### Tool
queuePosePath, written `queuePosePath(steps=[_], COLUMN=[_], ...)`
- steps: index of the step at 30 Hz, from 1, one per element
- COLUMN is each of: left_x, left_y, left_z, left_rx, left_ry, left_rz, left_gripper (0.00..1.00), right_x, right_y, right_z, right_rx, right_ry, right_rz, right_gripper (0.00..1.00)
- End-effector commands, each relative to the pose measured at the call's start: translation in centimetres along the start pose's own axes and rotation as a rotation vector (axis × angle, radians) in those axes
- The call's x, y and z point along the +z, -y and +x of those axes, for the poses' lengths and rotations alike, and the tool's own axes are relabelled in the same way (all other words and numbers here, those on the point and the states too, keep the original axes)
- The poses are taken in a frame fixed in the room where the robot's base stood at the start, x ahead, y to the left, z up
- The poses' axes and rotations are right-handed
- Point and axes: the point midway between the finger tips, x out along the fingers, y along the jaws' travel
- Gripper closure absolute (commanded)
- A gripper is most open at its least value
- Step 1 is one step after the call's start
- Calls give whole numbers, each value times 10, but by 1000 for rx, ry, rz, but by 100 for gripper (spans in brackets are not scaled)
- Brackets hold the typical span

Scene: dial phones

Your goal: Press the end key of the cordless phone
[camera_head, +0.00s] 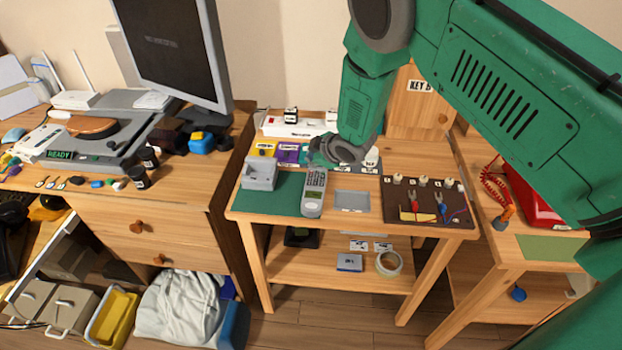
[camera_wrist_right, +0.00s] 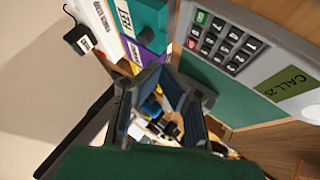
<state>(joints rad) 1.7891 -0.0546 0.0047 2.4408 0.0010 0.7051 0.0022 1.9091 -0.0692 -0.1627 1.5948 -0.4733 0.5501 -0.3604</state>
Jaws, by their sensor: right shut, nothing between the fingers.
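The cordless phone (camera_head: 314,193) is a grey handset lying on the small middle table, its keypad towards the back. In the right wrist view the phone (camera_wrist_right: 250,45) fills the upper right, with a lit greenish display (camera_wrist_right: 290,88) reading "CALL" and several dark keys. A red key (camera_wrist_right: 191,44) and a green key (camera_wrist_right: 200,17) sit at the keypad's left edge. My right gripper (camera_head: 322,156) is shut and empty, just behind the phone's far end. In the wrist view its fingers (camera_wrist_right: 165,84) appear beside the phone, off the red key. My left gripper is out of view.
A grey charging cradle (camera_head: 260,174) stands left of the phone on a green mat (camera_head: 284,200). A dark board (camera_head: 428,214) with wires lies to the right. A monitor (camera_head: 172,45) stands on the left desk; a red telephone (camera_head: 530,195) is at the right.

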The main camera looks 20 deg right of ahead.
Motion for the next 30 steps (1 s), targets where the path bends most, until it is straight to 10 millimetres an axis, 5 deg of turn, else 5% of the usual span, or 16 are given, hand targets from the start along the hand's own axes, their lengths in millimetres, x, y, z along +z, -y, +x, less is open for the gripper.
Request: queuePosePath(steps=[6,30], left_x=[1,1], left_y=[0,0], left_z=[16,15], left_rx=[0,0], left_ry=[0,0], left_rz=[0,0], left_gripper=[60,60], right_x=[11,11], right_y=[10,10], right_z=[15,15], right_rx=[1,1], right_ry=[0,0], right_rz=[0,0], right_gripper=[100,100])
